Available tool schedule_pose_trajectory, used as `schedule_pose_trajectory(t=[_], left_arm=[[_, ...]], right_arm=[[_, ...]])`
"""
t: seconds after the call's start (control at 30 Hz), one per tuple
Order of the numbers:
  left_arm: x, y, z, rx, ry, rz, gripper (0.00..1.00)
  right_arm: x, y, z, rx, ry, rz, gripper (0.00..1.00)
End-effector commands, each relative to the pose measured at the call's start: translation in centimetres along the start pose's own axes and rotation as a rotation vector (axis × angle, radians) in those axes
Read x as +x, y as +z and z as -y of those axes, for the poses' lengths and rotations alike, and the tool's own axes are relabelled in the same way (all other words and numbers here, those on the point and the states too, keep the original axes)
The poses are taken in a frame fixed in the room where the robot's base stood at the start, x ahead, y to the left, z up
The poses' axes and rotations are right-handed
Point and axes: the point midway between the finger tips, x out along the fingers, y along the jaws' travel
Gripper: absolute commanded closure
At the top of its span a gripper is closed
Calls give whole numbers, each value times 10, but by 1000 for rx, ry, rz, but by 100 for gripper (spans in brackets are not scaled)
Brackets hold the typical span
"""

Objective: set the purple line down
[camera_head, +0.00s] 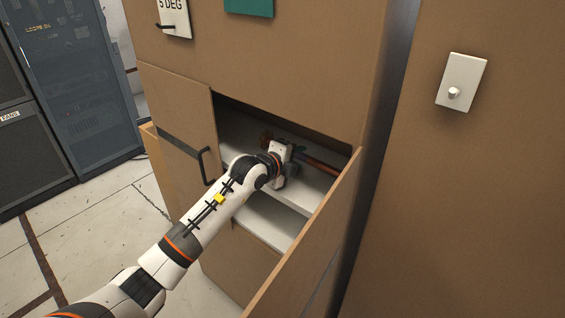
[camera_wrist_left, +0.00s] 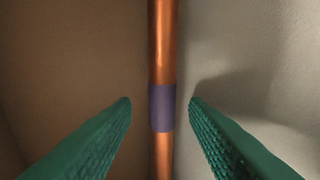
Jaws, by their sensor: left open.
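The purple line is a copper pipe (camera_wrist_left: 162,45) with a purple band (camera_wrist_left: 162,108) around it. In the left wrist view it runs straight up the middle of the picture. In the head view part of the copper pipe (camera_head: 322,166) shows inside the cabinet, at the upper shelf. My left gripper (camera_wrist_left: 160,103) is open, with one green fingertip on each side of the purple band and a gap on both sides. In the head view my left gripper (camera_head: 285,170) reaches into the cabinet and hides part of the pipe. My right gripper is not in view.
The brown cabinet (camera_head: 270,60) has open doors on the left (camera_head: 178,125) and right (camera_head: 315,245) of the opening. A lower shelf (camera_head: 265,222) shows below my arm. A switch plate (camera_head: 461,82) is on the right panel. Dark racks (camera_head: 75,75) stand at far left.

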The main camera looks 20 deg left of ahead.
Motion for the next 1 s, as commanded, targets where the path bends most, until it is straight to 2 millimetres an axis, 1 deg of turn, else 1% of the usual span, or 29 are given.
schedule_pose_trajectory(t=[0.3,0.4,0.5,0.6,0.7,1.0], left_arm=[[-63,0,2,0,2,-1,59],[-81,0,2,2,1,-1,59],[-95,0,1,0,1,0,59],[-103,0,1,0,0,0,59],[-107,0,0,1,0,-1,59],[-107,0,0,1,0,-1,59]], right_arm=[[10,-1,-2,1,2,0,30],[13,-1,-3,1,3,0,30],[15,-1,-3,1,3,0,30],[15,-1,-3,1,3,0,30],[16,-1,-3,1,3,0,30],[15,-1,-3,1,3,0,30]])
